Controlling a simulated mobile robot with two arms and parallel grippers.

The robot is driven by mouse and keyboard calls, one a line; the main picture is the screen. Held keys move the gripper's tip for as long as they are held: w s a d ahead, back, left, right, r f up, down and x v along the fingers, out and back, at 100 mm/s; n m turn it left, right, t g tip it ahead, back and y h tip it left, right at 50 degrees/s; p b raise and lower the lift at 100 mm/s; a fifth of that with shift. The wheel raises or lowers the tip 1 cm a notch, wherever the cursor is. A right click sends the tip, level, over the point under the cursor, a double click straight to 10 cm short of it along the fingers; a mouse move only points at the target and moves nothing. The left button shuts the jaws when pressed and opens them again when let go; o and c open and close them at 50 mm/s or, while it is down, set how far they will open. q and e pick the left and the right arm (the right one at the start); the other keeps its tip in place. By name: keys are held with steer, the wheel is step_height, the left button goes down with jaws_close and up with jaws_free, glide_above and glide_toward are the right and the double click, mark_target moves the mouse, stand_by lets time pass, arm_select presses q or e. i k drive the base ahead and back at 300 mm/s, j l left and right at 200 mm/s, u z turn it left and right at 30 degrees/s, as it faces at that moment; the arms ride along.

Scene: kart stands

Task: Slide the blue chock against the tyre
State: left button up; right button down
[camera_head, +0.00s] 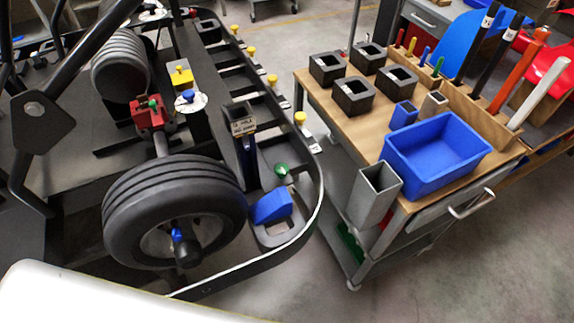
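The blue chock (271,206) is a small wedge lying on the dark rail platform (283,233) just right of the tyre. The black tyre (130,205) stands upright on its axle at the lower left, with a blue-tipped hub facing me. A narrow gap appears to separate the chock from the tyre's right side; I cannot tell its exact size. Neither of my grippers shows in the head view.
A dark post (243,150) rises behind the chock. A wooden-topped cart (345,124) with a blue bin (436,185) stands right. Floor between is clear.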

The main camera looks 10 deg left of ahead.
mark_target(277, 203)
steer(key=u, duration=0.8)
steer(key=l+u, duration=0.9)
steer(key=k+l+u, duration=0.15)
steer(key=l+u, duration=0.25)
steer(key=k+l, duration=0.15)
steer(key=l, duration=0.2)
steer(key=k+l+u, duration=0.1)
steer(key=l, duration=0.25)
steer(key=k+l, duration=0.15)
steer(key=l, duration=0.2)
steer(key=k+l+u, duration=0.1)
steer(key=l, duration=0.25)
steer(key=k, duration=0.05)
